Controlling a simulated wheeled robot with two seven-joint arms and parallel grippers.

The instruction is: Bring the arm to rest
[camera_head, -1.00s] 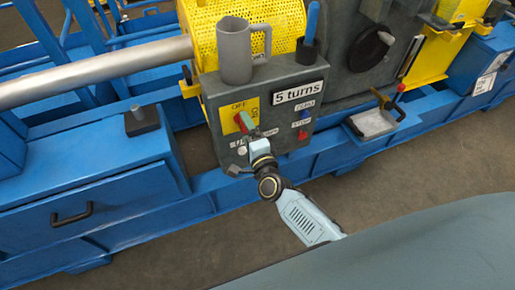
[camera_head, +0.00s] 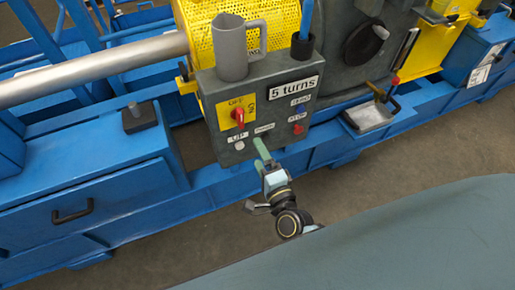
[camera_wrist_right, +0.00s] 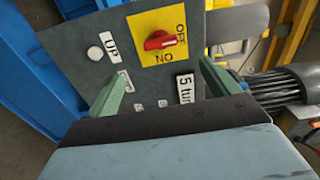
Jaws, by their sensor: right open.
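My right gripper (camera_head: 262,149) is just in front of the lower part of the grey control box (camera_head: 213,88), below and to the right of the red switch (camera_head: 238,117). In the right wrist view the two green fingers (camera_wrist_right: 165,70) are spread apart with nothing between them. The red switch (camera_wrist_right: 160,40) lies beyond them on its yellow OFF/ON plate (camera_wrist_right: 142,25), apart from the fingers. My left gripper is in neither view.
A grey mug (camera_head: 233,50) and a black cup (camera_head: 302,46) holding a blue stick stand on the box. A metal tray (camera_head: 370,117) is to the right. A blue machine frame (camera_head: 95,190) runs below the box. Open floor (camera_head: 215,245) lies in front.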

